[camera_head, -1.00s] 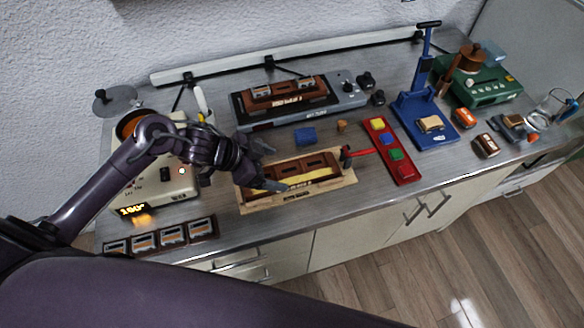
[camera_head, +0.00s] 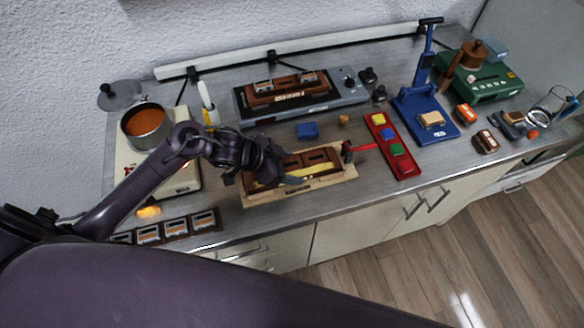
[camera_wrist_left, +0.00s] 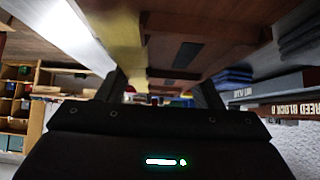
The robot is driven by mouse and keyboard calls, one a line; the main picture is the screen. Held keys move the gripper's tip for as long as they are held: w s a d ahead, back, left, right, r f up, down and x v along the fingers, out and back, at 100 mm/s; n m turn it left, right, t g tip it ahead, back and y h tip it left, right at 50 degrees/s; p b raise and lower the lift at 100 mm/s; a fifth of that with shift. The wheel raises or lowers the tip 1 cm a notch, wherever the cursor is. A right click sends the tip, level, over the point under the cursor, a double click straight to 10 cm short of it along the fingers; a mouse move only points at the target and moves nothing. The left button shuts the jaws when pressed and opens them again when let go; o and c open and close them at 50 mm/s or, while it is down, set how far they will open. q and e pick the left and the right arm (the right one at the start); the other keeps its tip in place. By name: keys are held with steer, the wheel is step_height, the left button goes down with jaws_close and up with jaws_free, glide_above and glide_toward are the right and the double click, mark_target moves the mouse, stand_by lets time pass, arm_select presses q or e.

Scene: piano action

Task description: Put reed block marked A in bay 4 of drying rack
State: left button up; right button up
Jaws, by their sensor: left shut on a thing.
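A long brown block with square recesses (camera_head: 319,157) lies in a light wooden cradle (camera_head: 300,194) at the middle of the counter, with a yellow strip along its front. No letter A is readable on it. My left gripper (camera_head: 288,172) is over its left half and appears shut on it; the arm hides that end. In the left wrist view, the brown wood (camera_wrist_left: 195,25) fills the top and runs down between the fingers (camera_wrist_left: 160,90). No drying rack is clearly labelled. A dark strip with several grey-orange pieces (camera_head: 175,229) lies at the front left. My right gripper is not in view.
Another brown block (camera_head: 289,92), apparently marked B, sits on a grey device behind. A pot (camera_head: 146,124) on a cream heater stands left. A red-handled tool (camera_head: 358,148), a red colour tray (camera_head: 392,146) and a blue press (camera_head: 425,112) stand right.

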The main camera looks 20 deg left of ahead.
arm_select(q)
steer(key=shift+c, duration=1.2)
steer(key=shift+r, duration=0.1)
